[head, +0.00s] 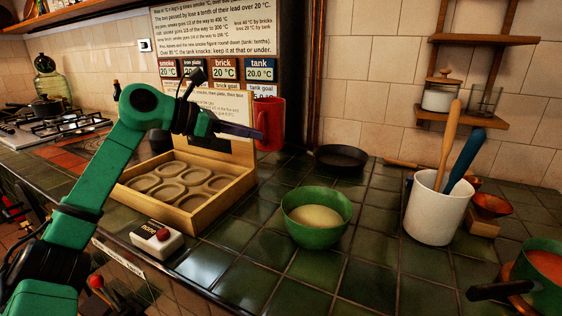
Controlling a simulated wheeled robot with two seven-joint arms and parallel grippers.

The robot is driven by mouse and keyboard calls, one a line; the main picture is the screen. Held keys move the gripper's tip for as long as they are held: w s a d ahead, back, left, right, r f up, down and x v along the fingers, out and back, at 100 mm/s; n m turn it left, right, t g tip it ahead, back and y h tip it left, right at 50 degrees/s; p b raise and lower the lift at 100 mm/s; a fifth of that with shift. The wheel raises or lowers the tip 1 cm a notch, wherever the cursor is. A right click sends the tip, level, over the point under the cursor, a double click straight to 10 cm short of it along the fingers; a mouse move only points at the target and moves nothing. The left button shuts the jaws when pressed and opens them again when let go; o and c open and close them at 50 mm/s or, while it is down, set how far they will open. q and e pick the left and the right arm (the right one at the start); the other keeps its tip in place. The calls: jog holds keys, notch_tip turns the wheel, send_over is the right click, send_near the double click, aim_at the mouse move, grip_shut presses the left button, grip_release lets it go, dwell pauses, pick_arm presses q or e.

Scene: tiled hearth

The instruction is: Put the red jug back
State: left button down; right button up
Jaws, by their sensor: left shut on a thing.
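The red jug (271,118) is at the back of the tiled counter, behind the right end of the wooden tray and in front of the dark panel. My left gripper (243,131) reaches in from the left and is shut on the jug at its left side. The jug looks upright. Whether its base touches the counter or hangs just above it, I cannot tell. My right gripper is not in view.
A wooden tray (214,212) with round recesses lies below my left arm. A button box (157,239), a green bowl (316,234), a black pan (341,158) and a white utensil pot (434,215) stand around. Tiles between bowl and pot are clear.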

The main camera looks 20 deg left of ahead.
aim_at(272, 108)
pick_arm(q)
jog(key=w+r+p, duration=0.1)
jog(key=w, duration=0.1)
jog(key=w+d+r+n+y+p, duration=0.1)
jog(key=w+p, duration=0.1)
jog(key=w, duration=0.1)
jog(key=w+r+n+t+y+p, duration=0.1)
jog(key=w, duration=0.2)
jog(key=shift+d+r, duration=0.35)
jog(key=shift+d, duration=0.05)
jog(key=f+b, duration=0.1)
jog(key=f, duration=0.9)
jog(key=f+b, duration=0.1)
jog(key=f, duration=0.9)
jog(key=shift+w+f, duration=0.2)
jog(key=shift+f, duration=0.1)
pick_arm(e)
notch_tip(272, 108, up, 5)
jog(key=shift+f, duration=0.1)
pick_arm(q)
jog(key=c, duration=1.2)
grip_release()
jog(key=shift+f, duration=0.2)
jog(key=shift+o, duration=1.4)
jog(key=shift+r, duration=0.1)
